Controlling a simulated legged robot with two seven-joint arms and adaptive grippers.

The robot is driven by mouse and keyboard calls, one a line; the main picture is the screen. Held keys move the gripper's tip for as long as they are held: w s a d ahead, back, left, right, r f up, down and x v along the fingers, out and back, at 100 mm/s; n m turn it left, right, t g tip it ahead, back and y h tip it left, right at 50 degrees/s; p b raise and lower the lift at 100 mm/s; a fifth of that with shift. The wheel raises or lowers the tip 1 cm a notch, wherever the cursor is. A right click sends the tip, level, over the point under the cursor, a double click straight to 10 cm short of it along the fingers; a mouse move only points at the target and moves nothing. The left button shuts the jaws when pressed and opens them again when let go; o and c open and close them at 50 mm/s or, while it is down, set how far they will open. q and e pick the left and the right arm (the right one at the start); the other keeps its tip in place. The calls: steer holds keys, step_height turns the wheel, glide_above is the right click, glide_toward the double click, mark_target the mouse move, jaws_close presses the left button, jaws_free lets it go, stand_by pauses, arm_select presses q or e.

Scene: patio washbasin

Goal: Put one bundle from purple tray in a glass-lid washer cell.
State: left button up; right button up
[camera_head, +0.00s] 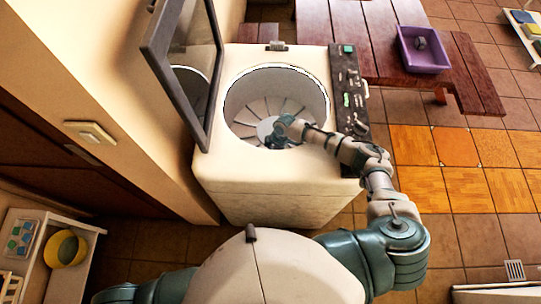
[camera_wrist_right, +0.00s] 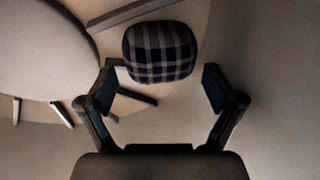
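The washer (camera_head: 275,190) stands in the middle of the head view, its glass lid (camera_head: 178,98) raised at the left and its round drum (camera_head: 252,95) open. My right arm reaches down into the drum, and my right gripper (camera_head: 278,138) is low inside it. In the right wrist view, the right gripper (camera_wrist_right: 160,82) is open, its fingers spread wide. A dark plaid bundle (camera_wrist_right: 160,52) lies just beyond and between the fingertips, with no finger pressed on it. The purple tray (camera_head: 428,65) holds a grey bundle (camera_head: 421,43). My left gripper is out of view.
The tray sits on a reddish wooden table (camera_head: 360,40) behind and right of the washer. A control panel (camera_head: 347,100) runs along the washer's right edge. A white shelf (camera_head: 75,275) with a yellow bowl (camera_head: 67,248) stands lower left.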

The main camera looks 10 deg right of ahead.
steer(key=v, duration=1.2)
